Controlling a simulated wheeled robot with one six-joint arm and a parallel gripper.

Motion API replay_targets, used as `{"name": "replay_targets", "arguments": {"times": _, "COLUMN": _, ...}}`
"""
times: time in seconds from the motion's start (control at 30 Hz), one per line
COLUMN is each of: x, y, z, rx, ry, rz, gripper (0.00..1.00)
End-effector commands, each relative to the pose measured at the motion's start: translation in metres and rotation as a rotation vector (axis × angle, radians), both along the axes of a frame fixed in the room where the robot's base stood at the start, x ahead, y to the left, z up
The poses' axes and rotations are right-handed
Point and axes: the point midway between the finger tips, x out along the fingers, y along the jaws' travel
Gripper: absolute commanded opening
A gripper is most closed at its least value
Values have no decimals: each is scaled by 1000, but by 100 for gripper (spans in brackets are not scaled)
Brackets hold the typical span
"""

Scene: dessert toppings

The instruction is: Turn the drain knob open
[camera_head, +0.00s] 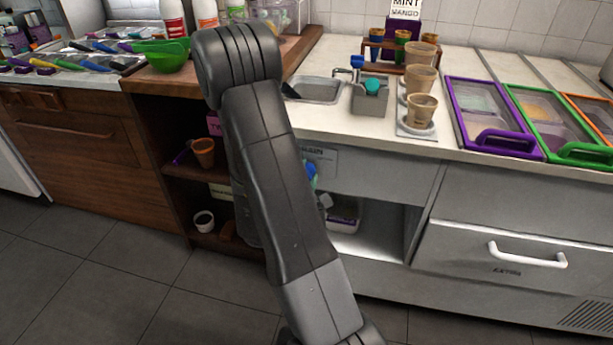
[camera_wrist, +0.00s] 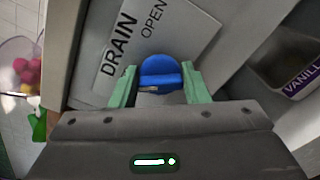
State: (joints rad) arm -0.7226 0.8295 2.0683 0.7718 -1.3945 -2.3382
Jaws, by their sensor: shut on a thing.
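The blue drain knob (camera_wrist: 160,68) sits in front of a grey plate (camera_wrist: 195,38) lettered DRAIN and OPEN in the wrist view. My gripper (camera_wrist: 160,86) has its two green fingers on either side of the knob and is shut on it. The knob's raised bar runs roughly level across the wrist picture. In the head view my dark arm covers most of this spot. A bit of the blue knob (camera_head: 311,170) and part of the label plate (camera_head: 322,160) show at the arm's right edge.
The sink (camera_head: 315,90) is above in the white counter. An open shelf with a white tub (camera_head: 343,216) lies below right; a container lettered VANILL (camera_wrist: 302,82) shows in the wrist view. A wooden shelf with an orange cup (camera_head: 203,152) stands left of my arm.

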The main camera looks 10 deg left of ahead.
Motion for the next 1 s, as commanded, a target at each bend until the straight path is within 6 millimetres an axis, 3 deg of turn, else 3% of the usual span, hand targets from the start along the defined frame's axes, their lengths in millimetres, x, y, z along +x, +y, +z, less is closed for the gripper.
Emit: {"name": "replay_targets", "arguments": {"times": 1.0, "x": 0, "y": 0, "z": -7, "rx": 957, "ry": -32, "rz": -1, "gripper": 19}}
